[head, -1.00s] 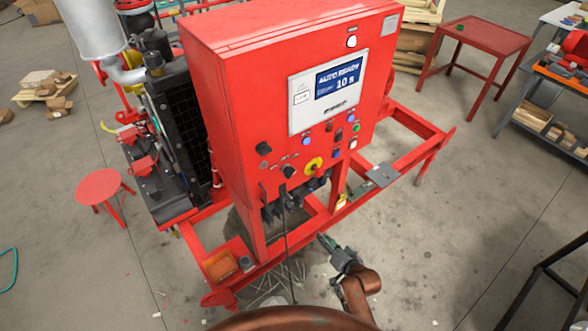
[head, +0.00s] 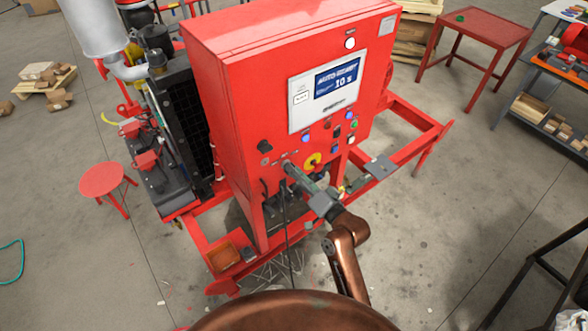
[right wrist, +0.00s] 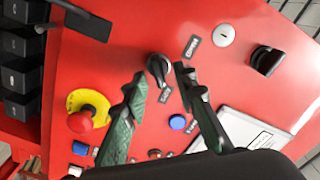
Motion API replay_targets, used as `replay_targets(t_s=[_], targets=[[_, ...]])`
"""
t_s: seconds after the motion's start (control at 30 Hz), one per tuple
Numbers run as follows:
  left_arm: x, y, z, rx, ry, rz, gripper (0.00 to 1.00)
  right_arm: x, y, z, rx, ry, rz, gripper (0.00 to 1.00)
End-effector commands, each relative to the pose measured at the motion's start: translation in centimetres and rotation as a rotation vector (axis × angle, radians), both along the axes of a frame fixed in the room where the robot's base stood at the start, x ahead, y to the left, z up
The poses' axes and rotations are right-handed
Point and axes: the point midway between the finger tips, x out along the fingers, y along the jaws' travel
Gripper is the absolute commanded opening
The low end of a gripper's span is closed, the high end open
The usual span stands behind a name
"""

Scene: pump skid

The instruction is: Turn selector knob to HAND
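The selector knob (right wrist: 158,66) is black with a grey rim and sits on the red panel face, with small dark labels around it. Its handle points roughly toward the label at its lower side; the lettering is too small to read surely. My right gripper (right wrist: 160,82) is open, with one green finger on each side of the knob and small gaps visible. In the head view my right gripper (head: 290,169) reaches the lower panel and hides most of this knob. My left gripper is not in view.
A yellow-and-red emergency stop (right wrist: 83,112) and a blue button (right wrist: 177,122) are close to the fingers. Another black knob (right wrist: 266,60) is at the right of the wrist view. The panel display (head: 337,80) reads AUTO READY, 10 s. Cables hang below the cabinet.

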Motion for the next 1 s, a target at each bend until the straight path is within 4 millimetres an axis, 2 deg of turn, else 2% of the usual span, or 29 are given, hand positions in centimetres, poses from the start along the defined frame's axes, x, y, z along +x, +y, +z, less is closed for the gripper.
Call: replay_targets(t_s=[0.13,0.4,0.77,1.0], targets=[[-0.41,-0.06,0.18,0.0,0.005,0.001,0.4,0.75,0.58,0.06,0.0,0.0,0.0,0.26],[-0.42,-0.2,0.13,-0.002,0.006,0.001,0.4,0.85,0.62,-0.04,-0.001,-0.001,0.0,0.26],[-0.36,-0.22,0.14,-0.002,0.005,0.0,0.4,0.84,0.62,-0.06,-0.001,0.0,-0.001,0.01],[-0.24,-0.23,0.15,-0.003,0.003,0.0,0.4,0.84,0.62,-0.06,-0.002,0.001,0.0,0.0]])
